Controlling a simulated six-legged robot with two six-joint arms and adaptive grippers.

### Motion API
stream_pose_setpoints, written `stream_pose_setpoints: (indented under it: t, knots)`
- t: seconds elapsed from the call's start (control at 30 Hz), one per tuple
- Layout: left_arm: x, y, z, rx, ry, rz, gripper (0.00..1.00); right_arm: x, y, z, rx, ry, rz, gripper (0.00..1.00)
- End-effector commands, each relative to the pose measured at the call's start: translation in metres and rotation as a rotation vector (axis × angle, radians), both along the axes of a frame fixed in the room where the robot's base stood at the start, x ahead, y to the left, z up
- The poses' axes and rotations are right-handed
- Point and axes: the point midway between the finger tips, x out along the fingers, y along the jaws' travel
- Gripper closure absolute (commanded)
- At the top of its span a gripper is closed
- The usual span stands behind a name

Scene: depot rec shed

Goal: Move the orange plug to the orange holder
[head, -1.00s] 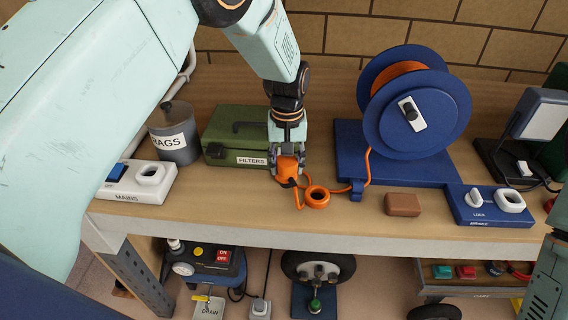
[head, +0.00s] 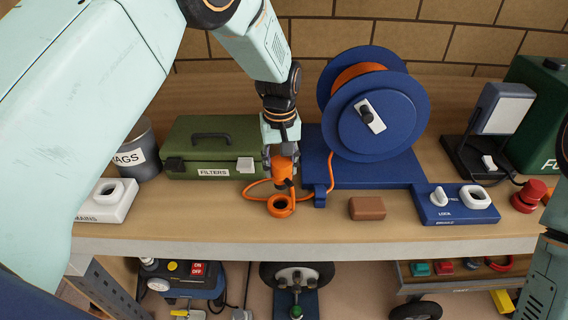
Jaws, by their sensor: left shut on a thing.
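My left gripper (head: 282,160) is shut on the orange plug (head: 285,169) and holds it above the bench, with its dark end pointing down. The orange holder (head: 281,206), a ring with a dark opening, sits on the bench just below and in front of the plug. The plug appears apart from the holder. An orange cable (head: 255,190) loops beside the holder and links to the blue cable reel (head: 375,120). Only part of my right arm shows at the right edge; its gripper is out of view.
A green FILTERS box (head: 212,150) stands behind left, with a grey RAGS can (head: 132,150) and a white MAINS socket box (head: 106,200). A brown block (head: 367,208) and a blue LOCK socket box (head: 458,205) lie right. The bench front edge (head: 300,246) is close.

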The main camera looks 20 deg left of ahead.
Motion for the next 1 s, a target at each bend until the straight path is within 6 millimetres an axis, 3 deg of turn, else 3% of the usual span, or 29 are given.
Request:
stream_pose_setpoints:
  t: [0.27,0.73,1.0]
  knots:
    - [0.001,-0.001,-0.010,0.000,0.000,0.003,0.88,0.000,0.000,-0.008,0.000,0.000,0.001,0.60]
    - [0.003,-0.004,-0.049,0.000,-0.001,0.000,0.88,0.000,0.000,-0.038,0.000,0.000,0.000,0.60]
    - [0.003,-0.004,-0.054,0.000,-0.002,0.000,0.88,0.000,0.000,-0.042,0.000,0.000,0.000,0.60]
